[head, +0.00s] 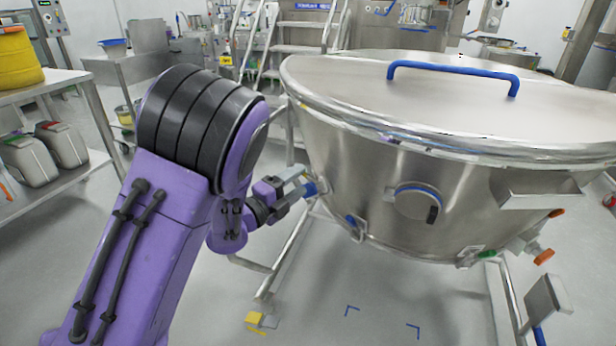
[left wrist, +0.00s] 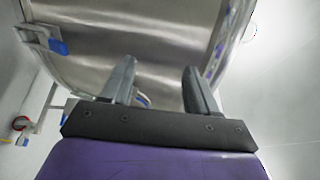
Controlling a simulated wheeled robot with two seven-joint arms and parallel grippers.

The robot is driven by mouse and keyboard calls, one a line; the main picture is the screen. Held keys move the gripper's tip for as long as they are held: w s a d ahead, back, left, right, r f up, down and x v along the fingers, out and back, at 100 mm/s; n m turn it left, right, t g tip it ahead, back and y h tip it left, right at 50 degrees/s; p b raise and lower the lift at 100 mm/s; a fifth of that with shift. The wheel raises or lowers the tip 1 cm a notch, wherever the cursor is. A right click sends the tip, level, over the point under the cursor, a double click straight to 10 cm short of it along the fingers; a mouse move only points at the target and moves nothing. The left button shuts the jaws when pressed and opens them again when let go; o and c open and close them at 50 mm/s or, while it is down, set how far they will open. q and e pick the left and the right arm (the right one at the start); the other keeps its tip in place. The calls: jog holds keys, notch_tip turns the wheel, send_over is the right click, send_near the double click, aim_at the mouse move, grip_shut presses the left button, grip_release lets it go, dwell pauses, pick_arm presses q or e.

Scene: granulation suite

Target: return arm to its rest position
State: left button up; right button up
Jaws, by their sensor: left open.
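My left arm (head: 150,235) is purple with black bands and reaches up from the lower left in the head view. My left gripper (head: 303,182) is beside the left side of a large steel vessel (head: 390,160), close to its wall near a blue fitting. I cannot tell whether it touches the vessel. In the left wrist view the two fingers (left wrist: 158,88) stand apart with nothing between them, and the vessel's steel wall (left wrist: 150,35) lies beyond them. My right gripper is not in view.
The vessel has a lid with a blue handle (head: 455,72) and stands on a tubular frame (head: 285,255). A shelf (head: 50,190) with grey containers (head: 62,145) and a yellow drum (head: 18,58) is at the left. Steps (head: 295,48) stand behind.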

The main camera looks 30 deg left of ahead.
pick_arm(q)
jog(key=w+f+g, duration=0.1)
jog(key=w+f, duration=0.4)
jog(key=w, duration=0.1)
jog(key=s+a+f+n+g+y, duration=0.1)
jog(key=s+f+n+g+y, duration=0.3)
jog(key=s+f+n, duration=0.6)
jog(key=s+a+f+n+g+y, duration=0.1)
jog(key=s+f+n+g+y, duration=0.4)
jog(key=f+n, duration=0.9)
jog(key=s+d+f+n+g+h, duration=0.1)
jog(key=s+d+f+n+g, duration=0.3)
jog(key=s, duration=0.7)
jog(key=s+a+f+g, duration=0.1)
jog(key=s+f+g, duration=0.1)
jog(key=s+f, duration=0.65)
notch_tip(320, 180, up, 17)
jog(key=s+p, duration=0.1)
jog(key=p, duration=1.2)
jog(key=shift+s+f+t, duration=0.2)
jog(key=shift+t, duration=0.2)
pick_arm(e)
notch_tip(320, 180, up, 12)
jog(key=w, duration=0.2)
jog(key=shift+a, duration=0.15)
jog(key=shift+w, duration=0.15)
